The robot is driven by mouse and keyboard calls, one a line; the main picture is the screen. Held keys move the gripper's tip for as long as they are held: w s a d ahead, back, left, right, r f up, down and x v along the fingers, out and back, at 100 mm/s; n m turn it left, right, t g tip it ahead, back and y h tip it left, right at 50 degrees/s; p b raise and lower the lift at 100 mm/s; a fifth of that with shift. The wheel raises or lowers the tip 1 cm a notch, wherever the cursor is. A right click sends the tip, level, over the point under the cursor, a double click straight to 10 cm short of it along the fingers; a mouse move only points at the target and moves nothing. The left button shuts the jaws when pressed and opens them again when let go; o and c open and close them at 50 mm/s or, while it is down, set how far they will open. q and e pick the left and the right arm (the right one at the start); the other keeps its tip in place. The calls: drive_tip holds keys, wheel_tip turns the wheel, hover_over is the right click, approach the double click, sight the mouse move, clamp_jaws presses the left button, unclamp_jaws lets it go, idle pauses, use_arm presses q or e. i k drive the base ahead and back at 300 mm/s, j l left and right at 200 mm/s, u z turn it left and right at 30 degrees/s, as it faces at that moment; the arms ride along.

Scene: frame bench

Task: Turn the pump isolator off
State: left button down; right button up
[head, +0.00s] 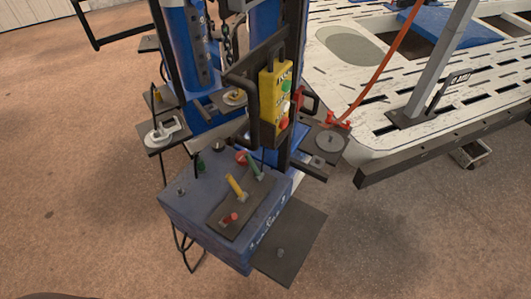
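A blue pump box (215,238) stands on the floor at the foot of the blue posts. A dark plate on its top carries a lever with a yellow handle (236,187), a lever with a green handle (256,171) and a small red handle (230,218). A red knob (241,157) sits at the box's back edge. No label readable here tells which of these is the pump isolator, or its position. A yellow control box (276,95) with a green and a red button hangs above. Neither of my grippers is in view.
A slotted white frame bench (440,110) fills the upper right, with a dark edge rail (450,145). A red hose (380,70) runs down to a red fitting. Black cables hang left of the pump box. The brown floor in front and left is clear.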

sight(241, 160)
drive_tip(key=i+j+z, duration=0.15)
drive_tip(key=j+z, duration=0.35)
drive_tip(key=j, duration=0.4)
drive_tip(key=j+z, duration=0.45)
drive_tip(key=j, duration=0.4)
